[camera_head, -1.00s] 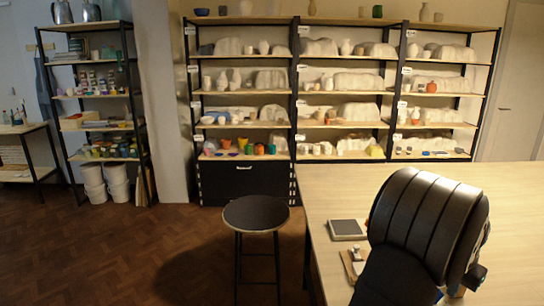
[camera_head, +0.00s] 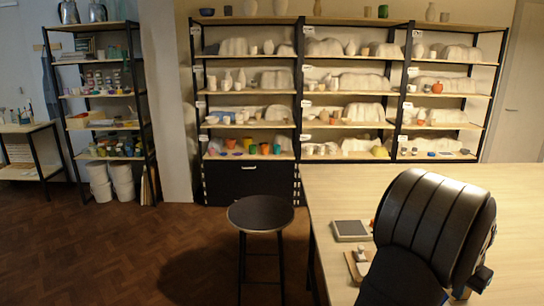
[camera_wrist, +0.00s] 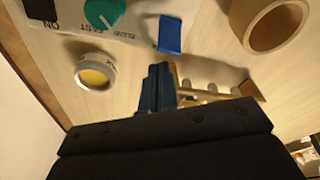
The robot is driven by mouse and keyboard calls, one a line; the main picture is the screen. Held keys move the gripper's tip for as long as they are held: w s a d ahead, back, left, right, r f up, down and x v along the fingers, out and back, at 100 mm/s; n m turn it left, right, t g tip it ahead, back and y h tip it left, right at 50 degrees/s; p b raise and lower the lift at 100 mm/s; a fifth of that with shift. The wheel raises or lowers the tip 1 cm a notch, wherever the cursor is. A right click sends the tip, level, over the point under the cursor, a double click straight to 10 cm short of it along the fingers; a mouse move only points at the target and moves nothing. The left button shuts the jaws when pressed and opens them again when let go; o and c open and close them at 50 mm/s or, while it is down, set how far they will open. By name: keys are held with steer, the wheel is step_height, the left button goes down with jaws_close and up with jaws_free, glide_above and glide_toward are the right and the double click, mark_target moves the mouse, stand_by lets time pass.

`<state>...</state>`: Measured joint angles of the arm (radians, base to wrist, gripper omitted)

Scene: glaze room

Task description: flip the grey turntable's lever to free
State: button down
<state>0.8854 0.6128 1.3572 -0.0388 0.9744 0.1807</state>
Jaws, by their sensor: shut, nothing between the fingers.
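In the wrist view my gripper (camera_wrist: 160,82) points away from the camera with its dark fingers together and nothing between them. Beyond the fingertips, at the top, is a pale control panel (camera_wrist: 70,18) marked ON, FAST and SLOW, with a teal knob (camera_wrist: 104,12). A blue tab (camera_wrist: 170,34) stands at the panel's right end, a little beyond the fingertips and apart from them. I cannot tell whether this blue tab is a lever. I cannot pick out the grey turntable for sure in either view. In the head view my dark arm hides the gripper.
On the table (camera_head: 420,180) a grey-topped square piece (camera_head: 350,230) lies left of my arm. In the wrist view a small round pot with yellow inside (camera_wrist: 95,72) and a tan cylinder (camera_wrist: 276,24) flank the fingers. A stool (camera_head: 260,213) stands left of the table.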

steer(key=shift+a, duration=0.2)
stand_by(0.5)
steer(key=shift+a, duration=1.6)
step_height(320, 180, up, 7)
steer(key=d, duration=0.1)
steer(key=shift+d, duration=0.15)
steer(key=shift+f, duration=0.1)
steer(key=f, duration=0.3)
steer(key=a+f, duration=0.1)
steer(key=f, duration=0.3)
steer(key=shift+a, duration=0.15)
steer(key=shift+d, duration=0.2)
steer(key=shift+r, duration=0.1)
